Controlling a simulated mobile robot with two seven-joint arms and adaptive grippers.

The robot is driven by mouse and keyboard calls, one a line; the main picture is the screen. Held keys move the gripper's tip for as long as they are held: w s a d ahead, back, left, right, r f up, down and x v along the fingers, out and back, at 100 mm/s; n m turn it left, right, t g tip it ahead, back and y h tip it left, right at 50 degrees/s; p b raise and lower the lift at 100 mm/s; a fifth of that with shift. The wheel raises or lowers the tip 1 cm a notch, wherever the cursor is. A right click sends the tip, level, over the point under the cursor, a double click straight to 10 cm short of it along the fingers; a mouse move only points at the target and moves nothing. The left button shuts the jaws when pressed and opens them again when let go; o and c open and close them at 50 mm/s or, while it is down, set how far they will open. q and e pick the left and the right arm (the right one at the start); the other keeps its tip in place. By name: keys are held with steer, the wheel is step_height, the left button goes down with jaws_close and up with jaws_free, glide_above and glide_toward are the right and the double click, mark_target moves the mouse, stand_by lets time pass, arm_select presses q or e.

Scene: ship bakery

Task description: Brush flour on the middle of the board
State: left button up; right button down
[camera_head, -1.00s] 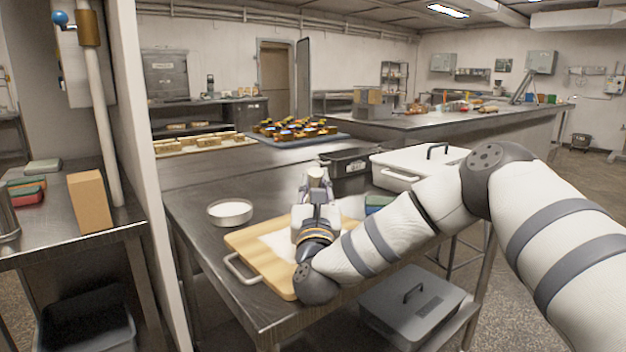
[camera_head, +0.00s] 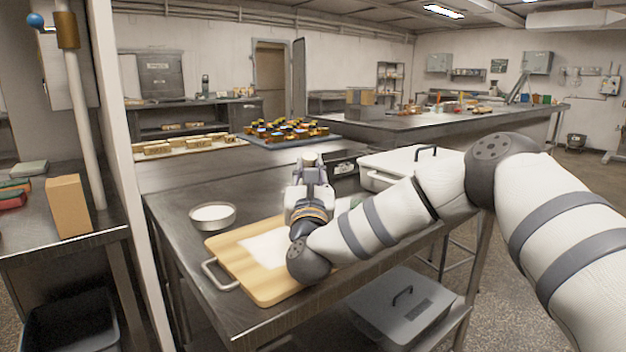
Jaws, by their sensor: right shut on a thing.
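The wooden board (camera_head: 229,257) with a metal handle lies on the steel table. A white patch of flour (camera_head: 265,249) covers its middle, partly hidden by my right arm. A round metal bowl (camera_head: 212,216) with white contents stands behind the board's left side. My right gripper (camera_head: 309,172) reaches past the board's far edge, pointing away from me. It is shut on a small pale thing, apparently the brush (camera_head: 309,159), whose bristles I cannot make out. My left gripper is out of view.
A white lidded box (camera_head: 392,170) and a dark container (camera_head: 343,167) stand beyond my right gripper. A tray of pastries (camera_head: 290,130) and a tray of bread pieces (camera_head: 180,147) lie farther back. A post (camera_head: 118,150) stands left of the table.

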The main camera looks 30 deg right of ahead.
mark_target(310, 153)
steer(key=shift+d+r, duration=0.1)
steer(key=shift+r, duration=0.85)
steer(key=shift+r+p, duration=0.6)
steer(key=shift+r, duration=0.85)
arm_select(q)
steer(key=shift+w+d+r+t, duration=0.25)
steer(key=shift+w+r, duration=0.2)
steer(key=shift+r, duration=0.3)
arm_select(e)
steer(key=shift+f, duration=0.1)
